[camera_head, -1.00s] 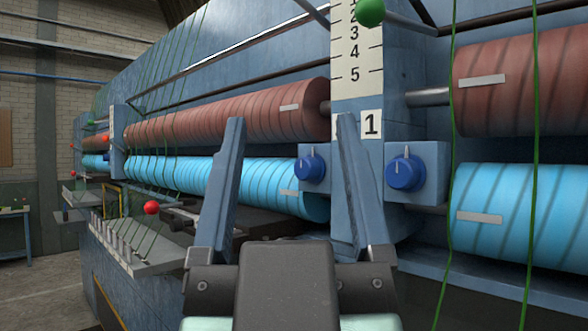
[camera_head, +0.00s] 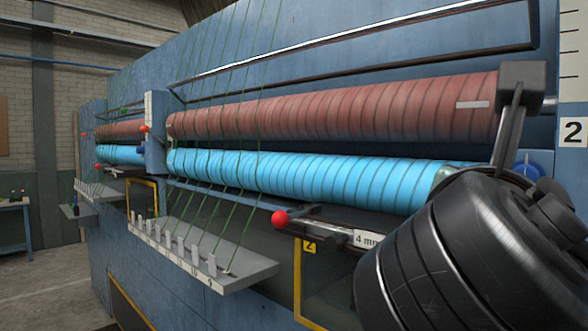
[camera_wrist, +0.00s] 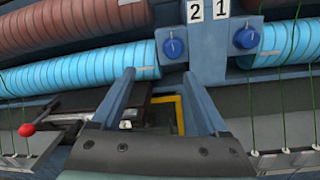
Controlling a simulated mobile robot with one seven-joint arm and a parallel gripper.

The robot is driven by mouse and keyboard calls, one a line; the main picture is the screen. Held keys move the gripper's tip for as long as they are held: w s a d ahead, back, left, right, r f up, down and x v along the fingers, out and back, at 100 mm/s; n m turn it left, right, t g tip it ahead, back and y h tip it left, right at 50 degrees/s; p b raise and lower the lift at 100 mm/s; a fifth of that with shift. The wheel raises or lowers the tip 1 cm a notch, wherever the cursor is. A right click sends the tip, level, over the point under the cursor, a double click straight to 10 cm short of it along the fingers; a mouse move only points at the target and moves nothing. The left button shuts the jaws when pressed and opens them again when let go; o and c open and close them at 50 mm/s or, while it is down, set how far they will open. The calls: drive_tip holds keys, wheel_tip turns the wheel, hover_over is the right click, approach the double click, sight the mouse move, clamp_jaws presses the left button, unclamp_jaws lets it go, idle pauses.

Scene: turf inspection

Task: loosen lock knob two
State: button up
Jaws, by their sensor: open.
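Blue lock knob two (camera_wrist: 174,48), with a white pointer line, sits on the post face beside number plate 2 (camera_wrist: 195,11) in the wrist view. In the head view, the knob (camera_head: 527,165) is mostly hidden behind my arm, left of plate 2 (camera_head: 573,132). A second blue knob (camera_wrist: 246,38) is on the other post face, by plate 1 (camera_wrist: 221,8). My gripper (camera_wrist: 160,74) is open and empty in the wrist view, its fingers apart and touching neither knob. Knob two appears above the gap between the fingertips. The gripper is not discernible in the head view.
Brown (camera_head: 330,112) and blue (camera_head: 300,178) rollers run along the machine's left side. A red-ended lever (camera_head: 279,217) and a grey tray (camera_head: 205,255) with green strands jut out below. A yellow frame (camera_head: 298,280) is under the lever.

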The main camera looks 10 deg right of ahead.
sight(526, 177)
drive_tip(key=shift+g+h, duration=0.4)
drive_tip(key=shift+g, duration=0.1)
drive_tip(key=p+x, duration=0.2)
drive_tip(key=x, duration=0.2)
drive_tip(key=s+p+x, duration=0.1)
drive_tip(key=p+x, duration=0.1)
drive_tip(key=x, duration=0.2)
drive_tip(key=d+p+x, duration=0.1)
drive_tip(key=x, duration=0.3)
drive_tip(key=shift+d+p, duration=0.25)
drive_tip(key=shift+p, duration=0.15)
drive_tip(key=shift+w+d+f+n, duration=0.2)
drive_tip(key=shift+w+d+n, duration=0.1)
drive_tip(key=shift+w+d, duration=0.15)
clamp_jaws()
